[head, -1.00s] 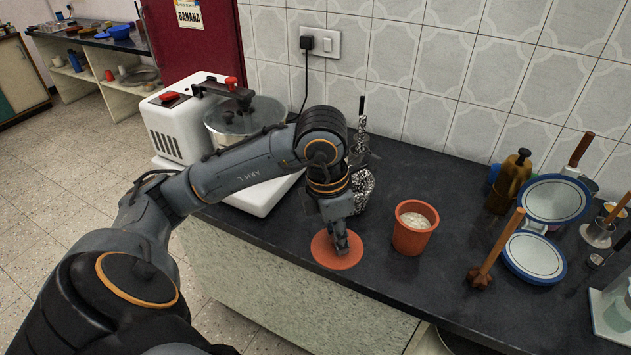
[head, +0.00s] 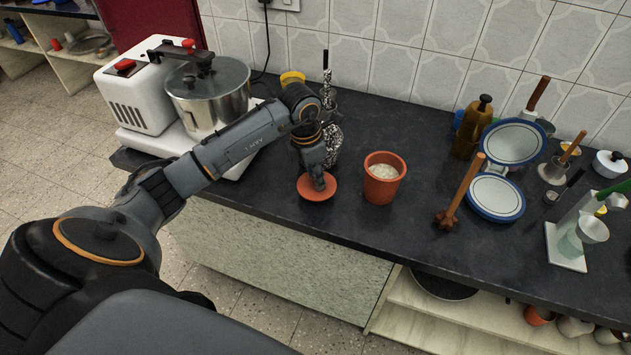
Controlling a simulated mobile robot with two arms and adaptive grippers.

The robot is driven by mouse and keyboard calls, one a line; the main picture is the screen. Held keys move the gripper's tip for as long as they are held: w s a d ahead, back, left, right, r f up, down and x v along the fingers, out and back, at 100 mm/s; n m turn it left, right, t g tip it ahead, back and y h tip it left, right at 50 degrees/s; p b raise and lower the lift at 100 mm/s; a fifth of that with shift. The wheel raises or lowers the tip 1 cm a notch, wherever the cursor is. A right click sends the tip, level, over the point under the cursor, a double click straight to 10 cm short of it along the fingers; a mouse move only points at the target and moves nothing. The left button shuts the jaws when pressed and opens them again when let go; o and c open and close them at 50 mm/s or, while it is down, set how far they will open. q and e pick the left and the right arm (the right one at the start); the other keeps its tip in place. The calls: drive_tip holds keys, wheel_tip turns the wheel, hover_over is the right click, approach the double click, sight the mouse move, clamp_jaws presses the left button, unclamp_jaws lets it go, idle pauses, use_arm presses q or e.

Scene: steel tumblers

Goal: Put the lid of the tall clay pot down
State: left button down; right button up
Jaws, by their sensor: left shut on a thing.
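The lid (head: 314,194), a flat round orange-brown clay disc, is level at or just above the dark counter, left of the pot. I cannot tell whether it touches the counter. My left gripper (head: 320,185) points down from above and is shut on the lid's middle; its fingers hide the grip point. The tall clay pot (head: 381,188) stands upright and uncovered to the right of the lid, with pale contents (head: 383,170) showing inside. The lid and pot are apart. My right gripper is not in view.
A steel-drum grinder (head: 213,98) is at the left. A wooden masher (head: 462,190) and blue-rimmed plates (head: 496,197) are at the right. The counter (head: 350,240) in front is clear.

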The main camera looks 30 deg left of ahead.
use_arm(q)
wheel_tip(320, 180, down, 3)
drive_tip(key=shift+f+p, duration=0.1)
drive_tip(key=shift+p, duration=0.55)
drive_tip(key=shift+a, duration=0.1)
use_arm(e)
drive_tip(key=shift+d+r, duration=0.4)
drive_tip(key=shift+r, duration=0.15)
use_arm(q)
drive_tip(key=shift+f, duration=0.1)
drive_tip(key=shift+f+b, duration=0.15)
drive_tip(key=shift+b, duration=0.15)
drive_tip(key=c, duration=1.1)
unclamp_jaws()
drive_tip(key=shift+o, duration=0.2)
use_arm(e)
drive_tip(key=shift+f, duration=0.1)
